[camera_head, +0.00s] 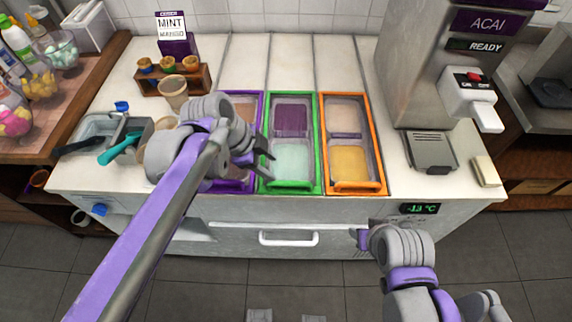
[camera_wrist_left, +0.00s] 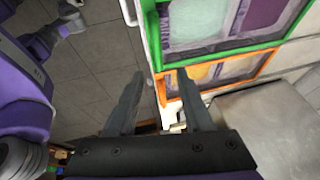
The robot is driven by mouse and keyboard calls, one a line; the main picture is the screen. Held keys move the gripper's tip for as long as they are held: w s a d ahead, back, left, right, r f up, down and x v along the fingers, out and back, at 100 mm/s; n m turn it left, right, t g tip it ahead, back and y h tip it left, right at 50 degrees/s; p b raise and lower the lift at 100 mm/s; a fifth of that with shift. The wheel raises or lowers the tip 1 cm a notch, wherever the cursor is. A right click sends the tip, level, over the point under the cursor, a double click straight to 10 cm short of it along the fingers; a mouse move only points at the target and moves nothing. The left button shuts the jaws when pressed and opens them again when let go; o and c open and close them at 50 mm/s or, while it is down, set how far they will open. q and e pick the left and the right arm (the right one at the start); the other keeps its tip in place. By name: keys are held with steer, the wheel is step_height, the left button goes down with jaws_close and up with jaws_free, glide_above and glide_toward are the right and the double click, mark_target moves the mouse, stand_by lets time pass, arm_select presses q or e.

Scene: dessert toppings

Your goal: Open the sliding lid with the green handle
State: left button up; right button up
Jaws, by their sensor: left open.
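The green-framed sliding lid (camera_head: 319,150) is the middle of three framed lids in the counter, with purple and pale mint tubs showing through its clear panes. Its green handle (camera_head: 291,188) lies along the front edge. My left gripper (camera_head: 268,157) is open and empty, over the left side of the green frame. In the left wrist view the open fingers (camera_wrist_left: 158,98) point toward the green frame (camera_wrist_left: 153,40) and orange frame, with nothing between them. My right gripper (camera_head: 361,239) hangs in front of the counter's front face; its fingers are too small to read.
The orange-framed lid (camera_head: 381,165) is to the right, also visible in the left wrist view (camera_wrist_left: 161,91). The purple-framed lid (camera_head: 259,98) is partly hidden by my left arm. An acai machine (camera_head: 410,65) stands at right. Cups and a scoop tray (camera_head: 93,128) are at left.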

mark_target(288, 182)
arm_select(q)
steer(key=x, duration=0.7)
steer(key=b+x, duration=0.1)
steer(key=x, duration=0.2)
steer(key=shift+s+f, duration=0.2)
steer(key=shift+s, duration=0.1)
jaws_close()
stand_by(1.0)
